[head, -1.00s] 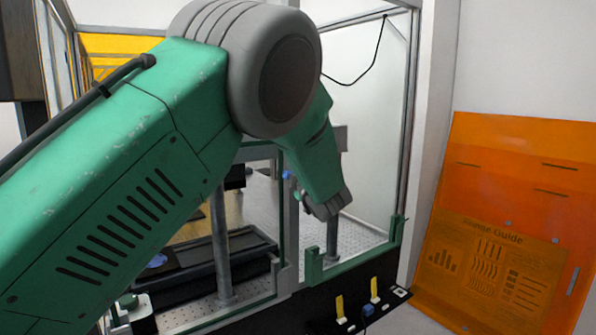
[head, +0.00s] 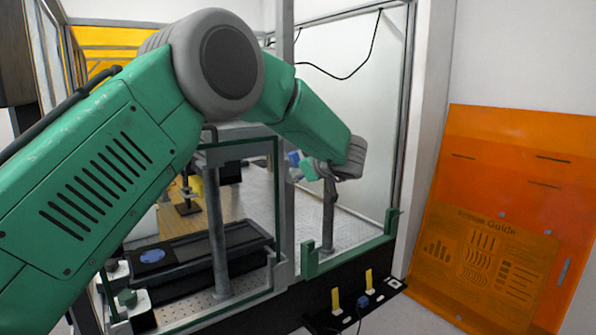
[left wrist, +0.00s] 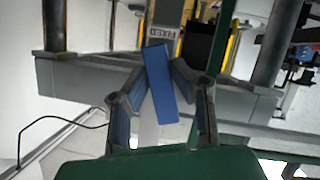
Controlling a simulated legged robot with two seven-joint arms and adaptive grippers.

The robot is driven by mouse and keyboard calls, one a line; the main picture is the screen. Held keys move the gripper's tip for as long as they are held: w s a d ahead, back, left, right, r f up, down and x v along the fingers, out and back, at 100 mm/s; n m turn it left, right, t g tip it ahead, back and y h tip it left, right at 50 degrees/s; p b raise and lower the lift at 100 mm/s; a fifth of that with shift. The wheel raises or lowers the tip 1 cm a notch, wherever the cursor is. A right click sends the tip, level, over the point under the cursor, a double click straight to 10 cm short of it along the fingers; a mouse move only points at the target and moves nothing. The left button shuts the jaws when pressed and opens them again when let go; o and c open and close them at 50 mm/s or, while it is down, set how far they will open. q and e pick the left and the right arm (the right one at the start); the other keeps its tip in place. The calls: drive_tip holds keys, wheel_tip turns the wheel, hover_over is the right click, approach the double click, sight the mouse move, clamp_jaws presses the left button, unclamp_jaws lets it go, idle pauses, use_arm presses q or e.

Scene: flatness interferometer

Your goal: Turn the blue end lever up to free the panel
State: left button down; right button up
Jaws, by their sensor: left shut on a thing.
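The blue end lever (head: 294,158) shows small in the head view, beside the upright post of the enclosure front. In the left wrist view the blue lever (left wrist: 163,95) is a flat bar, slightly tilted, lying between the fingers. My left gripper (head: 306,168) reaches it from the right, with its forearm sloping down to it. In the left wrist view my left gripper (left wrist: 162,78) is shut on the lever, one finger on each side. A grey plate marked "FIXED" (left wrist: 165,32) is just beyond the lever. I cannot tell which pane is the panel. My right gripper is not in view.
A green bracket (head: 345,245) stands at the enclosure's front edge, below my gripper. A black strip with yellow tabs (head: 352,306) lies in front. An orange guide sheet (head: 490,230) leans at the right. Grey posts (head: 215,230) stand inside.

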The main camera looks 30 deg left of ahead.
use_arm(q)
drive_tip(key=shift+w+d+f+m+g, duration=0.1)
drive_tip(key=shift+d+f+m+g, duration=0.1)
drive_tip(key=shift+m+g, duration=0.3)
drive_tip(key=shift+w+d+f+m+g, duration=0.1)
drive_tip(key=shift+f+m+g, duration=0.1)
drive_tip(key=shift+m+g, duration=0.3)
drive_tip(key=shift+m+y, duration=0.3)
drive_tip(key=c, duration=1.4)
unclamp_jaws()
drive_tip(key=shift+w, duration=0.2)
drive_tip(key=shift+r, duration=0.1)
drive_tip(key=v, duration=1.2)
